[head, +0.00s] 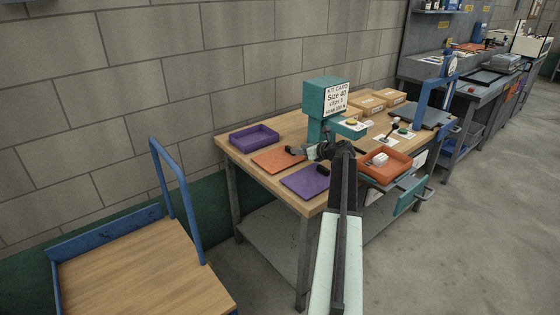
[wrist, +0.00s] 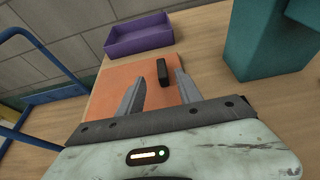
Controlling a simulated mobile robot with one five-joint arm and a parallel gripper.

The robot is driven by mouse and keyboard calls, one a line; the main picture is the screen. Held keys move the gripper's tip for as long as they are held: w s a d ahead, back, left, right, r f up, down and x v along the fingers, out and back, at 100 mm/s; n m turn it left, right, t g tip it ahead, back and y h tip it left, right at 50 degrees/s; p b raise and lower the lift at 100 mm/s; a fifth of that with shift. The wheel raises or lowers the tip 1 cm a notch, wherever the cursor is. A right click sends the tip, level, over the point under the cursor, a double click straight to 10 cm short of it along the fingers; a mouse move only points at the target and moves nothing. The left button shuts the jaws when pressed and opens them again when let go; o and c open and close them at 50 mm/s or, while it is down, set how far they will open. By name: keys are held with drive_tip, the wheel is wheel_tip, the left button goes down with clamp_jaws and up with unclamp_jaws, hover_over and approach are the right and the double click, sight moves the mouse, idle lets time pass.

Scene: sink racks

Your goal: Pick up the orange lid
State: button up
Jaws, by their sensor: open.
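The orange lid (head: 272,161) is a flat panel lying on the wooden workbench, and it also shows in the wrist view (wrist: 118,92). A black block-like handle (wrist: 163,72) stands on it. In the wrist view my gripper (wrist: 162,76) is open, with one grey finger on each side of the handle in the picture. Nothing is held. I cannot tell how far the fingertips are above the lid.
A purple bin (head: 254,139) stands behind the lid. A purple lid (head: 304,183) with a black handle lies in front. The teal kit-card post (head: 322,130) stands close on the right. An orange bin (head: 372,173) and cardboard boxes (head: 367,104) are further right.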

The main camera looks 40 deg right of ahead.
sight(280, 156)
drive_tip(key=b+x, duration=0.1)
drive_tip(key=x, duration=0.1)
drive_tip(key=b+x, duration=0.1)
drive_tip(key=x, duration=0.2)
drive_tip(key=shift+w+d+f, duration=0.15)
drive_tip(key=shift+d+f, duration=0.05)
drive_tip(key=shift+f, duration=0.1)
drive_tip(key=shift+r, duration=0.1)
clamp_jaws()
